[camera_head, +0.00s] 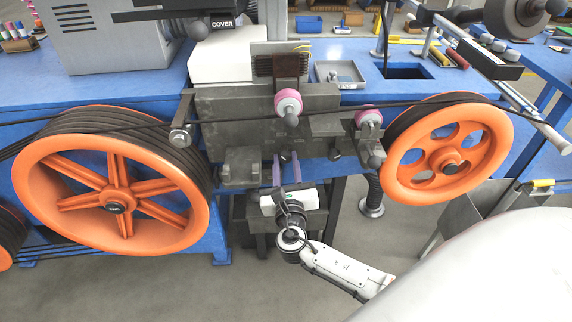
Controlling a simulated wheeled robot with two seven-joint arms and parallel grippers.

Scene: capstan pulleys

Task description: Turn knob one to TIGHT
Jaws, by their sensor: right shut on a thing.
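My right gripper (287,156) points up at the front of the grey metal plate (225,115) in the middle of the machine. Its two purplish fingers stand a little apart and are shut on a small dark part at the plate's lower edge. This part sits where a knob would be, and I take it as knob one; the fingers mostly hide it. No TIGHT marking is legible. Another small dark knob-like part (335,153) shows to the right under the plate. My left gripper is not in view.
A large orange pulley (115,205) with dark belts stands left, and a smaller orange pulley (450,160) right. Pink rollers (288,102) (367,117) sit above the gripper. A grey tray (340,74) lies on the blue bench (110,88). A black belt runs across the plate.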

